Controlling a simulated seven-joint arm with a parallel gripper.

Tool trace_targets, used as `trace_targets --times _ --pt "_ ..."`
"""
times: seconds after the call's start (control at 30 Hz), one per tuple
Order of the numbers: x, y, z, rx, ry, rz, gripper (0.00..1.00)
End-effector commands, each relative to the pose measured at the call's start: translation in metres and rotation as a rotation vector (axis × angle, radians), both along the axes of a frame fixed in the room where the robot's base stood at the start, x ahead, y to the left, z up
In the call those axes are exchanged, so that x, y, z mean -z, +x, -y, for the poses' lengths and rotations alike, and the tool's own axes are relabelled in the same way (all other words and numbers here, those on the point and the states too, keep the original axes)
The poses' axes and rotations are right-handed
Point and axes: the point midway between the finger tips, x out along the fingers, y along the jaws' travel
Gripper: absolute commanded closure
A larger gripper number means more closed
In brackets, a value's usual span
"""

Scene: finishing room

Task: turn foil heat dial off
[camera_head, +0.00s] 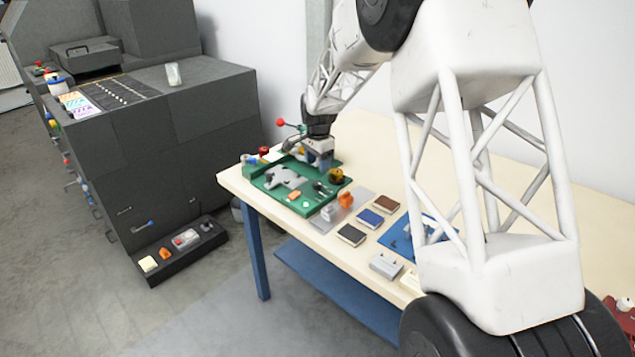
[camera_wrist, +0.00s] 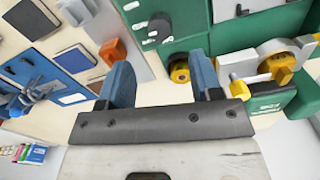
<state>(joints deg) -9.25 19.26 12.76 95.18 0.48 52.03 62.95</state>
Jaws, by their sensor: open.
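My gripper (camera_head: 319,160) is above the back of a green-based press (camera_head: 262,183) on the table. In the wrist view its two blue-grey fingers (camera_wrist: 161,66) are apart with nothing held between them. A round yellow and dark knob (camera_wrist: 180,72) shows between the fingers, close to the right one, against the green body. I cannot tell whether it is the foil heat dial or how it is turned. A yellow and dark round part (camera_head: 336,176) also sits on the press's right side in the head view.
Books (camera_head: 352,235), an orange block (camera_head: 345,199) and a grey box (camera_head: 386,265) lie on the table right of the press. A red-balled lever (camera_head: 281,122) stands beside my gripper. A large dark grey machine (camera_head: 190,125) stands at left across open floor.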

Motion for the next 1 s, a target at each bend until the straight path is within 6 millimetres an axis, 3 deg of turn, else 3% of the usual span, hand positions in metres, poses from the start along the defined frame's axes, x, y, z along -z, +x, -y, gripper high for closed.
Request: trace_targets --times 0.7,1.0 --pt "0.068 0.000 -0.001 0.000 0.000 -0.001 0.41" --pt "0.077 0.001 -0.001 0.000 0.000 0.000 0.41"
